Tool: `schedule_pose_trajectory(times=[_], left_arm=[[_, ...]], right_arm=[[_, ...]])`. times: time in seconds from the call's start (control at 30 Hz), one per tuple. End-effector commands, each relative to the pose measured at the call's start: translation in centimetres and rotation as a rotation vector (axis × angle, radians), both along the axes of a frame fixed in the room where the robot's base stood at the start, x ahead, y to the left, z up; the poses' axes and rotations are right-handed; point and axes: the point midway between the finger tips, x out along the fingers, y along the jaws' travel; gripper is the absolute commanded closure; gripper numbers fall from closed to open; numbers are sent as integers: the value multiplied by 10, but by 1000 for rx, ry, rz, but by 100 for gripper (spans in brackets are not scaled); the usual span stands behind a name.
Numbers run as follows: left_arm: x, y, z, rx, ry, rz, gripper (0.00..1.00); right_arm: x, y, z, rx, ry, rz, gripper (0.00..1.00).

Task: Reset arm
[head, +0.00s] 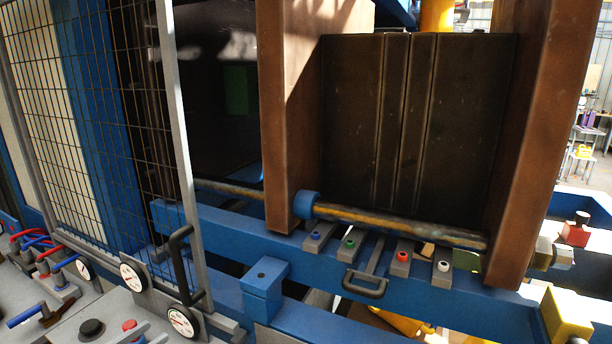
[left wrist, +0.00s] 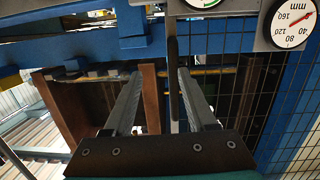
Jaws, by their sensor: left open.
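My left gripper (left wrist: 160,76) is open in the left wrist view, its two grey fingers apart. The black handle (left wrist: 173,80) of the mesh gate shows between the fingers, beyond them; I cannot tell how far. In the head view the tips of my left gripper (head: 146,337) just show at the bottom edge, below the gate handle (head: 184,265). I see nothing held in the fingers. My right gripper is not in view.
The wire mesh gate (head: 75,110) with gauges (head: 133,276) stands at the left. A blue beam (head: 410,285) carries coloured buttons and a small handle (head: 365,284). Brown uprights (head: 545,130) flank a dark panel (head: 365,120). A control panel with hoses and knobs (head: 91,329) lies at the lower left.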

Motion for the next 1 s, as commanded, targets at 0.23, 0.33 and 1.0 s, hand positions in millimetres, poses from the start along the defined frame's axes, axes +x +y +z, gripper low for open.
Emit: schedule_pose_trajectory(times=[0.23,0.33,1.0], left_arm=[[-18,-64,-55,70,176,134,43],[-31,-86,-70,107,258,177,43],[-178,-177,-84,317,884,254,43]], right_arm=[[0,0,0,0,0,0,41],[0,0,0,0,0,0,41],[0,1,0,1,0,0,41]])
